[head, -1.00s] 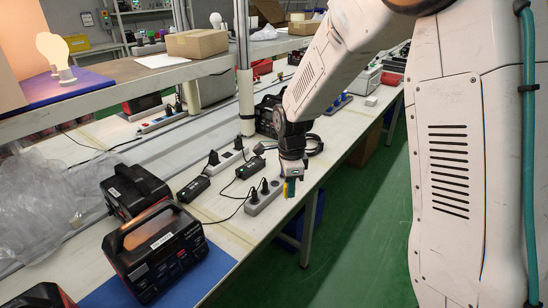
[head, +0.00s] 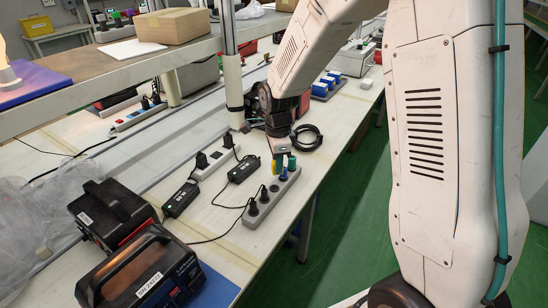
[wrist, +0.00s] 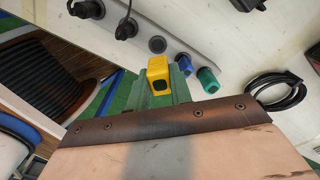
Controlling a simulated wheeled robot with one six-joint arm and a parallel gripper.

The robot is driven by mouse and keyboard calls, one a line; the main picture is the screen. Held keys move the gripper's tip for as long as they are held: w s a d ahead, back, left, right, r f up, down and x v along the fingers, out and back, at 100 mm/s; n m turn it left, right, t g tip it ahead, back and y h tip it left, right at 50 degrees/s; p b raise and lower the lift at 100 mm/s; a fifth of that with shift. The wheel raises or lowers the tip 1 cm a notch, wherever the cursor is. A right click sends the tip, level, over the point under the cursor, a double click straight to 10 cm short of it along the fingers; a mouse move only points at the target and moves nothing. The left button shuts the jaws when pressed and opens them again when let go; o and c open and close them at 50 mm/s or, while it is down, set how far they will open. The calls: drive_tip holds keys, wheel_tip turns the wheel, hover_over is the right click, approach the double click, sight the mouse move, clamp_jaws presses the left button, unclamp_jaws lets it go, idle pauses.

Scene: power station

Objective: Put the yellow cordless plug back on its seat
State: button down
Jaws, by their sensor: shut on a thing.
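My gripper (head: 279,156) is shut on the yellow cordless plug (wrist: 158,72), which sits between the green fingers in the wrist view. A bit of the yellow plug (head: 274,168) also shows in the head view. The grey power strip (head: 272,197) lies on the bench below and beside the gripper. An empty round socket (wrist: 157,44) shows on the strip, just beyond the yellow plug in the wrist view. It lies between a black plug (wrist: 127,27) and a blue plug (wrist: 184,63). The plug looks apart from the socket; its height above the strip is hard to tell.
A green plug (wrist: 208,79) stands beside the blue one. A second black plug (wrist: 86,9) is farther along the strip. A coiled black cable (head: 306,138) lies behind the gripper. Black adapters (head: 180,199) and black power units (head: 145,270) stand to the left.

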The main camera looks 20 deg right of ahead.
sight(274, 174)
drive_tip(key=f, duration=0.1)
drive_tip(key=a+f, duration=0.1)
drive_tip(key=shift+f, duration=1.95)
drive_tip(key=c, duration=1.2)
unclamp_jaws()
drive_tip(key=shift+o, duration=0.2)
